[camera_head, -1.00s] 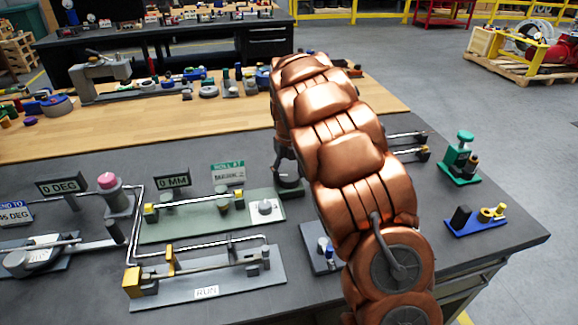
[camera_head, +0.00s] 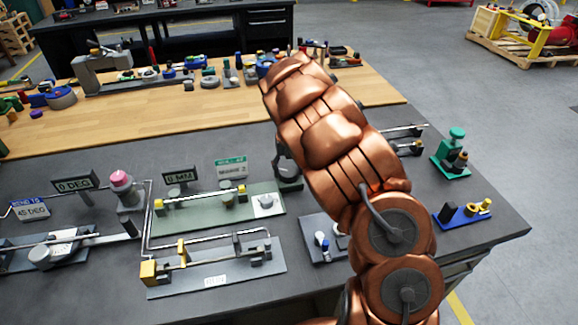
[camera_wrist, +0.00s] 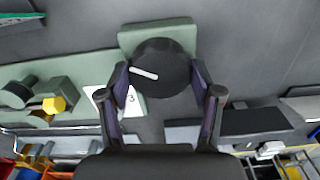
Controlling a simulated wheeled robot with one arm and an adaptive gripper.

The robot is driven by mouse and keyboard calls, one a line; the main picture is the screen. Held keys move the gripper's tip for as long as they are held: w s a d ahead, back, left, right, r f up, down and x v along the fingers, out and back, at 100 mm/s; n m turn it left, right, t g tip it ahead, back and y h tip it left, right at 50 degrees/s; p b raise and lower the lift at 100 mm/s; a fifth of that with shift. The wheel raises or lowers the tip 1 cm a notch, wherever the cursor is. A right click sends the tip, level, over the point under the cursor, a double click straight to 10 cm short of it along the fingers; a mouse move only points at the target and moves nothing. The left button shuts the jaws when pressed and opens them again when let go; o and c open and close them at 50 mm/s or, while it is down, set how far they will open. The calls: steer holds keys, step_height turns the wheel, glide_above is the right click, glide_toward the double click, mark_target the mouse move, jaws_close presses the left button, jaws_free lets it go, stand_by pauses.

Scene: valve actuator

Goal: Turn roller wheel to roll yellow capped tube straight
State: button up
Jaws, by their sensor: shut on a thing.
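My gripper (camera_wrist: 160,72) is shut on a dark round wheel (camera_wrist: 160,62), one finger on each side. The wheel has a white line on top, sloping slightly down to the right, and sits on a pale green block (camera_wrist: 158,34). In the head view, my gripper (camera_head: 284,160) is at this block behind the green fixture, partly hidden by my arm. The yellow capped tube (camera_head: 205,194) lies across supports on the green base (camera_head: 182,229). One yellow cap (camera_wrist: 54,105) shows in the wrist view; the rest of the tube is not clear there.
A "0 MM" display (camera_head: 180,177) and a green-topped sign (camera_head: 231,167) stand behind the tube. A grey fixture with a rod (camera_head: 215,279) is in front. A dial fixture (camera_head: 62,247) is at left. A green device (camera_head: 453,155) and blue stand (camera_head: 463,215) are at right.

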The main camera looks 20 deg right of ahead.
steer(key=o, duration=1.1)
steer(key=shift+o, duration=0.2)
steer(key=b, duration=0.3)
steer(key=shift+f+n, duration=0.25)
steer(key=shift+n, duration=0.15)
steer(key=n+b, duration=0.1)
steer(key=b, duration=0.5)
steer(key=shift+n, duration=0.3)
steer(key=shift+a+b, duration=0.1)
steer(key=shift+b, duration=0.35)
